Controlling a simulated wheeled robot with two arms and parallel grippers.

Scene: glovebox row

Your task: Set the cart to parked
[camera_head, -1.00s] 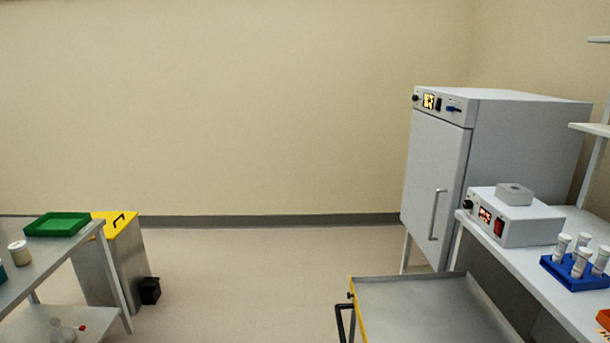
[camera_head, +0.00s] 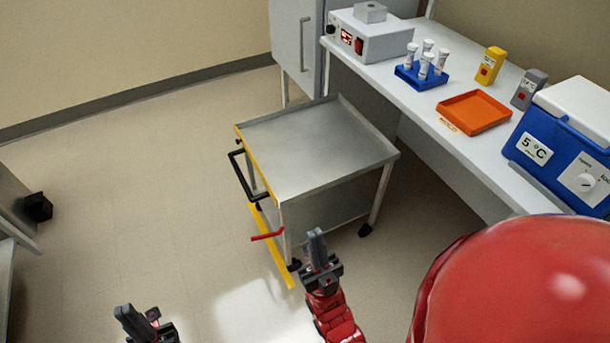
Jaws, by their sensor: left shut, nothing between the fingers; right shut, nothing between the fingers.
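The cart (camera_head: 315,150) is a grey metal two-shelf trolley with casters, standing on the floor in the middle of the view, beside the right-hand bench. Its left edge has a yellow strip and a black push handle (camera_head: 240,178). A red lever (camera_head: 267,236) sticks out low at its near left corner. A yellow strip (camera_head: 274,250) lies along the floor under that side. My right gripper (camera_head: 317,236) is shut and empty, just right of the cart's near corner leg in the picture. My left gripper (camera_head: 128,315) is shut and empty at the bottom left, away from the cart.
The bench (camera_head: 400,95) on the right holds a white device, a blue tube rack (camera_head: 421,76), an orange tray (camera_head: 474,112) and a blue cooler box (camera_head: 560,150). A white cabinet (camera_head: 298,40) stands behind. The floor left of the cart is clear.

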